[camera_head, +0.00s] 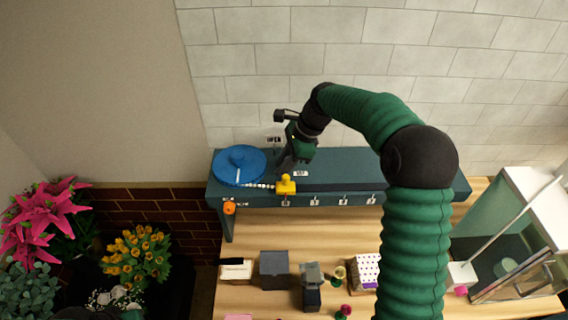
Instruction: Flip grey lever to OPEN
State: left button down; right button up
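My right arm comes in from the lower right and bends over the dark teal shelf (345,168). Its gripper (288,160) is at the shelf's left half, beside the blue disc. The fingers are dark and small here, and I cannot tell whether they are open or shut. I cannot make out the grey lever for certain; the gripper covers the spot by the label. My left gripper is not in view.
A blue round disc (239,166) and a yellow piece (286,184) are on the shelf close to the gripper. An orange knob (229,208) is on its front. Below are grey boxes (273,265) on the wooden table (300,232). A glass case (508,255) stands at right, flowers (138,256) at left.

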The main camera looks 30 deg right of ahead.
jog(key=shift+r, duration=0.1)
grip_shut()
jog(key=shift+w+r, duration=0.1)
jog(key=shift+r, duration=0.05)
dwell(0.8)
